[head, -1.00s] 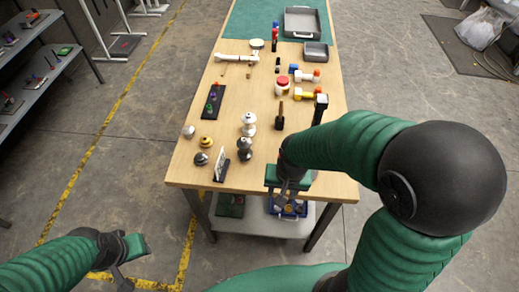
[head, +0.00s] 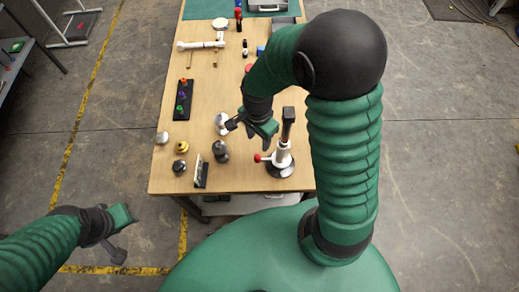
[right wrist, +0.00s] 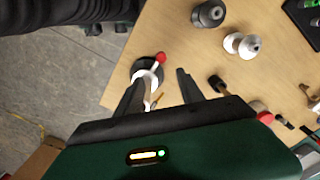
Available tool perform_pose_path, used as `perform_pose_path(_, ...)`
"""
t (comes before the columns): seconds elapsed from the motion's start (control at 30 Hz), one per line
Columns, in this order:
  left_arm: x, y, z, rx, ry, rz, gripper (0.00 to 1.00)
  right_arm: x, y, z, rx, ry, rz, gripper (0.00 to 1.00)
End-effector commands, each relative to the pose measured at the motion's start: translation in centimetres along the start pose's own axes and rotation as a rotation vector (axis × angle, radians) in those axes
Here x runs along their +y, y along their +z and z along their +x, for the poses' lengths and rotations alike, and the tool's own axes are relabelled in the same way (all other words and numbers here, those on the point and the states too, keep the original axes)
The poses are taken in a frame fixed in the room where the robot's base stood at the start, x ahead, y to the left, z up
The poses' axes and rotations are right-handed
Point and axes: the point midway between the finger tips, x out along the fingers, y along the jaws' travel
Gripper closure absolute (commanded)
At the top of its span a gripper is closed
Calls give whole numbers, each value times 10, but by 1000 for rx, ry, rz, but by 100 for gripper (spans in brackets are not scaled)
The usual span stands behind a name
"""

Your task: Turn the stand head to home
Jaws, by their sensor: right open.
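The stand has a round black base, a white body (head: 282,156), a red ball knob (head: 257,158) and an upright dark head (head: 288,122). It stands near the table's front right edge. My right gripper (head: 247,131) is open and empty over the table, left of the stand head and apart from it. In the right wrist view, the stand's white body (right wrist: 150,76) and red knob (right wrist: 161,58) show between and beyond the open fingers (right wrist: 160,92). My left gripper (head: 123,236) hangs over the floor left of the table; its finger gap is unclear.
The wooden table (head: 209,75) has clear patches mid-left.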

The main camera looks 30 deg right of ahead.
Motion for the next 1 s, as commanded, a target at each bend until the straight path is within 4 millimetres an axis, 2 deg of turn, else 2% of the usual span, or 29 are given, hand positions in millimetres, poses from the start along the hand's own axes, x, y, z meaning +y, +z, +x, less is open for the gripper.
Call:
perform_pose_path(0.3, 0, -2, -8, 0, 0, -2, 64, 0, -7, 88, -12, 8, -1, 55)
perform_pose_path(0.5, 0, -3, -12, 1, 0, -1, 64, 0, -10, 126, -12, 2, 0, 55)
perform_pose_path(0.7, 0, -3, -12, 1, 0, -1, 64, 0, -7, 138, -7, 4, -1, 55)
perform_pose_path(0.87, 0, -3, -12, 0, 0, -1, 64, -1, -7, 138, -7, 3, -1, 55)
perform_pose_path(1.0, 0, -3, -12, 0, 0, -1, 64, -2, -7, 138, -7, 2, -1, 71)
